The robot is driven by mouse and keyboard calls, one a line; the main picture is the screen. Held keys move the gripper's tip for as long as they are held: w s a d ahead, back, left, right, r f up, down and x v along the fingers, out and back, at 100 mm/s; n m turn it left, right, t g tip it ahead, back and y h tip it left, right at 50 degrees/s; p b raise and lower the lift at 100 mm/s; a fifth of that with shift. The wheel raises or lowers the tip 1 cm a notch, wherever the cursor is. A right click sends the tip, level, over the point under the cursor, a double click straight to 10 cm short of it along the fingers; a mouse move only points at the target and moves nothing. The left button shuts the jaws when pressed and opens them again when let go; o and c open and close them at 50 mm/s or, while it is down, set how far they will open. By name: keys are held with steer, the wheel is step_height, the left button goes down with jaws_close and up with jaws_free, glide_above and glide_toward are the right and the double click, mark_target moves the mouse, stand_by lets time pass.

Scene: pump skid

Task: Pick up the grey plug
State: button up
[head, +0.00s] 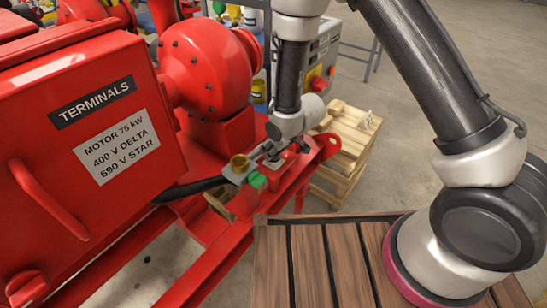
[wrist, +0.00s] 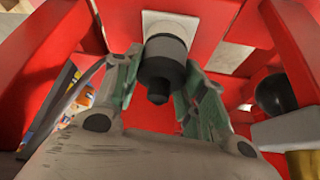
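The grey plug (wrist: 165,65) is a dark, stepped cylinder in the wrist view, in front of a white square pad (wrist: 170,25) on red steel. My gripper (wrist: 163,75) has one greenish-grey finger on each side of it. The fingers are spread about the plug's width apart. I cannot tell whether they touch it. In the head view my gripper (head: 268,152) is low over the end of the red skid, and I cannot make out the plug there.
A brass-coloured cylinder (head: 239,163) and a green block (head: 258,181) are close to my gripper. A black rounded knob (wrist: 275,93) is to the right in the wrist view. The red terminal box (head: 90,135) fills the left; a wooden pallet stack (head: 350,140) stands behind.

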steer(key=shift+c, duration=0.7)
steer(key=shift+r, duration=0.1)
step_height(320, 180, up, 10)
steer(key=shift+f, duration=0.1)
